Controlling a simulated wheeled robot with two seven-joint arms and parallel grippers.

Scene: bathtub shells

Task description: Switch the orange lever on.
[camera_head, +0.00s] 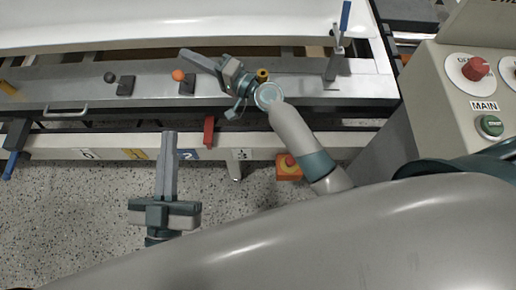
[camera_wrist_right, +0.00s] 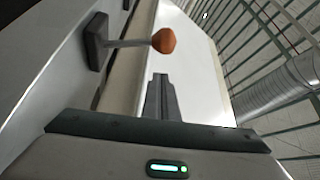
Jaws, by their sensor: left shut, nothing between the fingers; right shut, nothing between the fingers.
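The orange lever's round knob (camera_head: 178,75) sits on a short rod beside its dark base (camera_head: 187,86), on the grey rail. In the right wrist view, the knob (camera_wrist_right: 163,40) is at the end of a rod running left to right from the dark base (camera_wrist_right: 97,40). My right gripper (camera_head: 185,55) is shut and empty, its fingertips just above the knob in the head picture. In the wrist view, its fingers (camera_wrist_right: 160,78) are just below the knob, with a small visible gap. My left gripper (camera_head: 169,134) is shut and empty in front of the machine, below the rail.
A black-knobbed lever (camera_head: 110,77) is left of the orange one. A yellow knob (camera_head: 262,74) is close to my right wrist. A red handle (camera_head: 209,130) hangs below the rail. A blue-handled clamp (camera_head: 345,18) and a control box (camera_head: 450,95) are on the right.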

